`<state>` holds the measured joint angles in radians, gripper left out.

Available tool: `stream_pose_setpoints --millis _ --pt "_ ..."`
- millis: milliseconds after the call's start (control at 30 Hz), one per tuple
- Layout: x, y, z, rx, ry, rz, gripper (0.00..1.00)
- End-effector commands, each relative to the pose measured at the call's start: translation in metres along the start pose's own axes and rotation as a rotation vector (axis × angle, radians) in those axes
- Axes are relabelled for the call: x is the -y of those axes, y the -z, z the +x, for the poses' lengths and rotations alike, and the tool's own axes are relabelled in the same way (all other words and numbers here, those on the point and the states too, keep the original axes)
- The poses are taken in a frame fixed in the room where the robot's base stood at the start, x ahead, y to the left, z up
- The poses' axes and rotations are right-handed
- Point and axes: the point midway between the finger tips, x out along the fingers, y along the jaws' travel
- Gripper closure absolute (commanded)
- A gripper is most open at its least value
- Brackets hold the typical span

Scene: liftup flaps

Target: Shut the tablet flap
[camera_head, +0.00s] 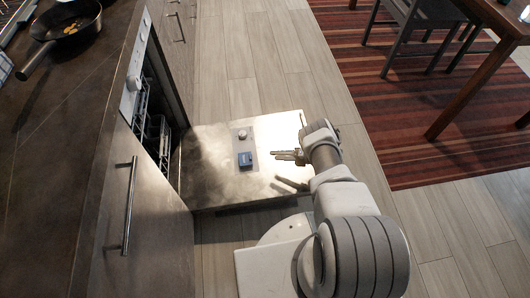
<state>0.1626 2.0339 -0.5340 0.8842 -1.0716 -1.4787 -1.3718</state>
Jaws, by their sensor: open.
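The dishwasher door (218,178) is folded down flat, its steel inner face up. On it is a grey dispenser panel (241,147) with a round cap (242,135) at its far end. A small blue part (246,160) sits at the near end of the panel. I cannot tell at this size which piece is the tablet flap or how far it stands open. My gripper (275,155) is open and empty over the door, just right of the blue part, its fingers pointing left toward it. A gap shows between fingertips and blue part.
The dishwasher's opening (155,125) with its racks is left of the door. A dark countertop (75,110) with a pan (68,22) runs along the left. Wooden floor (265,60) is clear beyond the door. A striped rug (385,110), chair and table (480,80) are at right.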

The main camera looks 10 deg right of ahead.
Motion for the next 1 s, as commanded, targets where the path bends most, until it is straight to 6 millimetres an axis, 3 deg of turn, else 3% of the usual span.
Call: stream_pose_setpoints --millis 100,300,1000 --pt "-0.002 -0.001 -0.026 0.003 0.001 0.001 0.53" --pt "-0.001 -0.001 -0.048 0.001 -0.001 0.0 0.53" --pt "-0.001 -0.004 -0.052 0.007 0.004 -0.001 0.53"
